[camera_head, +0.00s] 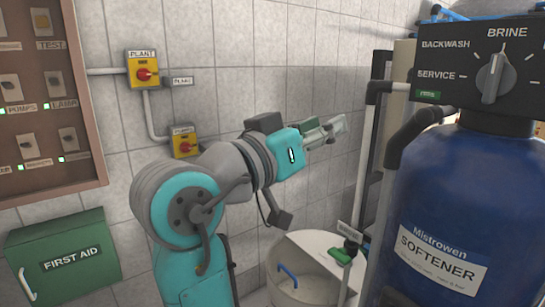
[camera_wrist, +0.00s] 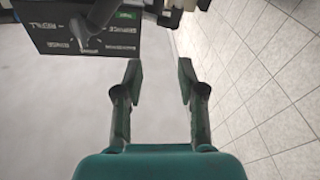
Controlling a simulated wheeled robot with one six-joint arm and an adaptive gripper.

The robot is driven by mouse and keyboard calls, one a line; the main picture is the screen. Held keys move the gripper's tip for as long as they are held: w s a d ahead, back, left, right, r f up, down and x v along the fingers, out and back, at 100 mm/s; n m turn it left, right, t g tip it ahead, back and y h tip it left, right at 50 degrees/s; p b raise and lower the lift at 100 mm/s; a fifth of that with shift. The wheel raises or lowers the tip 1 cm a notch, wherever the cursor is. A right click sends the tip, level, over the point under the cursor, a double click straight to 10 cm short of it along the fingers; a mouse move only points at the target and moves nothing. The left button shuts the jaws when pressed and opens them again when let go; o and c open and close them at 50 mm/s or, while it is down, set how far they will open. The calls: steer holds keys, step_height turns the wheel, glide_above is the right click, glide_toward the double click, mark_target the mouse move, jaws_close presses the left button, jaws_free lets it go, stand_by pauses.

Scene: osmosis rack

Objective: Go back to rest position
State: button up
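My gripper (camera_head: 325,131) is in the middle of the head view, at the end of my raised arm, pointing right in front of the tiled wall. In the wrist view my gripper (camera_wrist: 160,80) shows two dark fingers standing apart with nothing between them. The softener (camera_head: 440,215), a blue tank with a black valve head (camera_head: 487,62), stands to the right of my gripper, apart from it. The selector knob (camera_head: 495,77) sits on the valve head's face. In the wrist view a dark labelled panel with a knob (camera_wrist: 82,33) shows at the upper left.
A switch panel (camera_head: 88,110) and a green first aid box (camera_head: 65,262) are on the left wall. Two yellow isolators with red knobs, the upper (camera_head: 143,72) and lower (camera_head: 184,141), are behind my arm. A white lidded tank (camera_head: 305,270) and grey pipes stand beside the softener.

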steer(key=w+f+n+t+y, duration=0.3)
steer(key=w+f+n, duration=0.15)
steer(key=f, duration=0.75)
steer(key=s+d+f+n+t+y, duration=0.1)
steer(key=s+f+n+y, duration=0.15)
steer(key=f, duration=0.75)
steer(key=s+d+f+n+y, duration=0.2)
steer(key=f+n+y, duration=0.1)
steer(key=f, duration=0.7)
steer(key=s+d+f+n+t+y, duration=0.1)
steer(key=s+f+n+y, duration=0.15)
steer(key=f, duration=0.75)
steer(key=s+d+f+g+y, duration=0.1)
steer(key=s+d+f+y, duration=0.1)
steer(key=s+f, duration=0.55)
steer(key=s+d+f+g+y, duration=0.15)
steer(key=s+f, duration=0.35)
steer(key=s, duration=0.6)
steer(key=s+d+r+m, duration=0.1)
steer(key=s+d+m, duration=0.1)
steer(key=s, duration=0.8)
steer(key=s+d+r+m+g, duration=0.1)
steer(key=s+d+m, duration=0.1)
steer(key=s, duration=0.8)
steer(key=shift+m, duration=0.65)
steer(key=shift+s, duration=0.1)
